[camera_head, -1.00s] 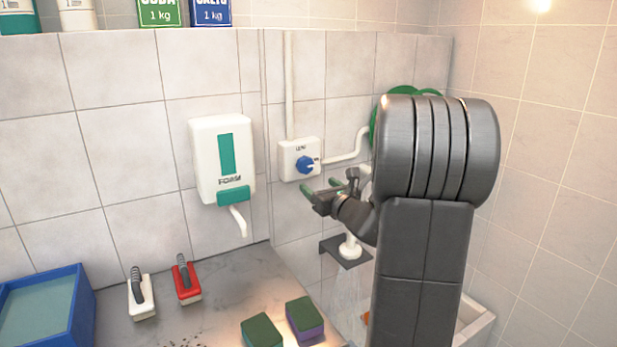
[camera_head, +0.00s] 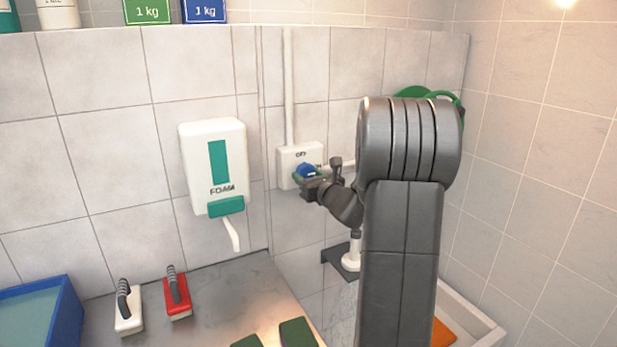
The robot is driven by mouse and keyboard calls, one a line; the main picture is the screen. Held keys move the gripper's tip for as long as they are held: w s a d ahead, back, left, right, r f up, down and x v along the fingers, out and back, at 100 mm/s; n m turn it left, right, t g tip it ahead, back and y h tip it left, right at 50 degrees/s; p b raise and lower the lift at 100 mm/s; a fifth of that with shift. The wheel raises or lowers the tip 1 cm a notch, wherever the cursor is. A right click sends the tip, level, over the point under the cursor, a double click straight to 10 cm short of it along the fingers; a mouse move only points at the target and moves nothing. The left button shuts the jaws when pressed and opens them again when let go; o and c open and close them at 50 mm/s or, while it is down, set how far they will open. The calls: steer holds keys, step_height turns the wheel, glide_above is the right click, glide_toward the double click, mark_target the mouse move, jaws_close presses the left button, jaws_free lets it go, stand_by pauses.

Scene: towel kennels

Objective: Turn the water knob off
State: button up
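The blue water knob (camera_head: 307,170) sits on a white wall box (camera_head: 288,156) in the camera_head view. The box is marked OFF above the knob and ON to its right. My wrist and fingers hide part of the knob and the box's lower right. Pale streaks like running water show below the white spray head (camera_head: 354,252).
A white FOAM dispenser (camera_head: 213,165) hangs left of the box. A red-based brush (camera_head: 177,297), a white-based brush (camera_head: 128,312) and a blue tub (camera_head: 68,318) stand on the counter at lower left. A green hose (camera_head: 412,92) hangs behind my arm.

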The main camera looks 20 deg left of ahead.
steer(key=shift+f+n+b, duration=0.15)
steer(key=shift+n+b, duration=0.25)
steer(key=shift+b, duration=0.35)
steer(key=n+b, duration=1.3)
steer(key=b, duration=0.4)
steer(key=shift+n+b, duration=0.3)
steer(key=shift+b, duration=0.1)
steer(key=shift+d+r+n+b, duration=0.1)
steer(key=shift+r+n+b, duration=0.05)
steer(key=shift+n+b, duration=0.75)
steer(key=shift+r+n+b, duration=0.1)
steer(key=shift+n+b, duration=0.65)
steer(key=shift+n, duration=0.15)
steer(key=shift+w, duration=0.1)
steer(key=o, duration=1)
steer(key=shift+c, duration=0.2)
